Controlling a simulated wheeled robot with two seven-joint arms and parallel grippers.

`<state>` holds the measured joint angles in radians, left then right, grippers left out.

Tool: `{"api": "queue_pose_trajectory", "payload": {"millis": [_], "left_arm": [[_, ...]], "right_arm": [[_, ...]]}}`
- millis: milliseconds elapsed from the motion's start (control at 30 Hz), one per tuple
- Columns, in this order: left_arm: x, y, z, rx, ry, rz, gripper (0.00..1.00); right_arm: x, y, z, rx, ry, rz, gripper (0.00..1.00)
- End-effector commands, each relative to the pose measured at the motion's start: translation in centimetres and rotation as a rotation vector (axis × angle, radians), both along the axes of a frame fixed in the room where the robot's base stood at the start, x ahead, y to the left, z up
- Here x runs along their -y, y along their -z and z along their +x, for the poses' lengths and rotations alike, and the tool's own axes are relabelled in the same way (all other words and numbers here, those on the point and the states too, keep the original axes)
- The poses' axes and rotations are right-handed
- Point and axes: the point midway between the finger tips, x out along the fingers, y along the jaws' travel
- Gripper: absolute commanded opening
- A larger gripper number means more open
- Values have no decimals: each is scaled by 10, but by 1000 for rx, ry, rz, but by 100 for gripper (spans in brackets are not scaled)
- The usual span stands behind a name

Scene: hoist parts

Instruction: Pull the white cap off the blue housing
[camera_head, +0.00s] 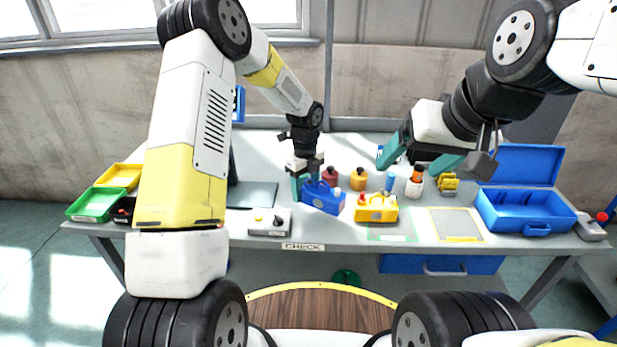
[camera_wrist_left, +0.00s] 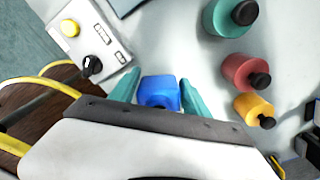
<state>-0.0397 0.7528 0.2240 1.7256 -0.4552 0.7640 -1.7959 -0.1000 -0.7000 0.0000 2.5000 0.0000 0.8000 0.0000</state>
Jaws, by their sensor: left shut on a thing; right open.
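The blue housing (camera_head: 318,201) stands on the table near the front edge. A small white cap (camera_head: 337,191) shows at its right side, apparently attached. My left gripper (camera_head: 306,184) reaches down from above and is shut on the blue housing. In the left wrist view the blue housing (camera_wrist_left: 159,92) sits between the teal fingers; the white cap cannot be made out there. My right gripper (camera_head: 420,157) is open and empty. It hangs above the table to the right of the blue housing, clear of it.
A yellow housing (camera_head: 377,208) with a red cap stands just right of the blue housing. A grey switch box (camera_head: 269,222) is at the left. Red (camera_head: 330,176) and orange (camera_head: 358,180) knobbed parts stand behind. An open blue case (camera_head: 525,212) lies at the right.

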Motion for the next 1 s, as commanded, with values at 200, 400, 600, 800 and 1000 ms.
{"api": "queue_pose_trajectory", "payload": {"millis": [200, 400, 600, 800, 1000], "left_arm": [[0, 3, 0, 1, 0, -1, 0], [0, 16, 0, 0, -1, 0, 0], [0, 31, 0, 1, -1, -1, 0], [0, 45, 1, 2, -1, -1, 0], [0, 47, 1, 2, -1, -1, 0]], "right_arm": [[0, 0, 0, 0, 0, 0, 76], [0, 0, 0, 0, 0, 0, 76], [0, 0, 0, 0, 0, 0, 76], [0, 0, 0, 0, 0, 0, 76], [0, 0, 0, 0, 0, 0, 76]]}}
